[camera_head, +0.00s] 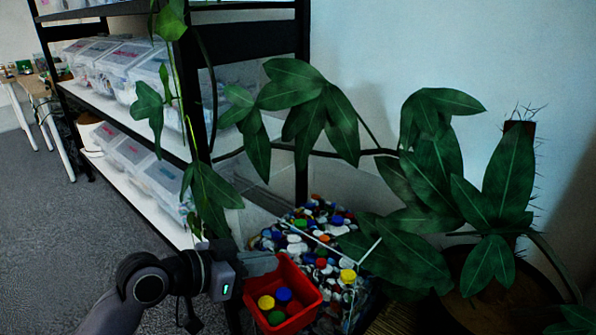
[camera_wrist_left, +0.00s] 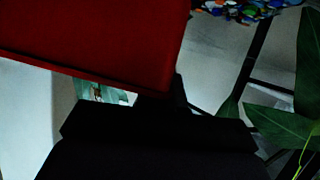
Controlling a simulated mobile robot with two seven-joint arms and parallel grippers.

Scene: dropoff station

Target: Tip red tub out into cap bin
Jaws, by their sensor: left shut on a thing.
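The red tub (camera_head: 303,292) is an open box with several caps in it, among them yellow, blue, green and red ones. My left gripper (camera_head: 243,278) is shut on the tub's left side. The tub looks tilted a little in the head view and stands in front of the cap bin. The cap bin (camera_head: 372,246) is full of many coloured caps and has white rim bars. The tub covers its near left part. In the left wrist view the tub's red wall (camera_wrist_left: 110,40) fills the upper left, and some of the bin's caps (camera_wrist_left: 238,9) show at the top. My right gripper is out of view.
A large plant (camera_head: 435,170) hangs its leaves over the bin's back and right side, in a dark pot (camera_head: 500,290). A black-framed shelf (camera_head: 203,110) with clear lidded boxes (camera_head: 130,62) stands behind and to the left. The grey floor at left is open.

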